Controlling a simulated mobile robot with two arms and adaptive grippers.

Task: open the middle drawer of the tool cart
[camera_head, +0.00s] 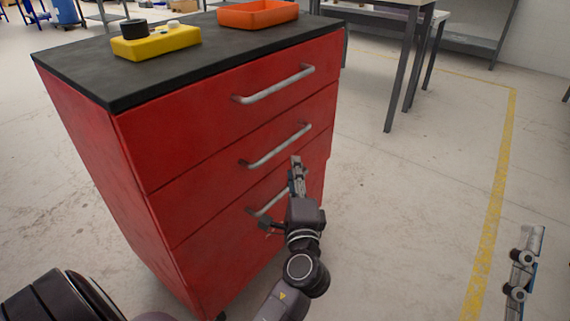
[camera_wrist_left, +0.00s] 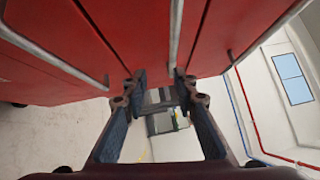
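The red tool cart (camera_head: 150,130) has three stacked drawers, each with a grey bar handle, and all look shut. The middle drawer's handle (camera_head: 280,147) is in the head view. My left gripper (camera_head: 281,195) is open in front of the cart, with its upper finger close below the right part of that handle and its lower finger by the lower handle (camera_head: 268,200). In the left wrist view, the open gripper (camera_wrist_left: 162,85) shows the middle handle (camera_wrist_left: 175,35) running towards the gap, nearer the right fingertip. Contact cannot be told. My right gripper (camera_head: 525,265) is at the right, away from the cart.
On the cart's black top (camera_head: 200,65) stand a yellow box (camera_head: 157,41) with a black knob and an orange tray (camera_head: 257,14). A table (camera_head: 395,20) with grey legs stands behind. The floor right of the cart is clear, with a yellow line (camera_head: 493,200).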

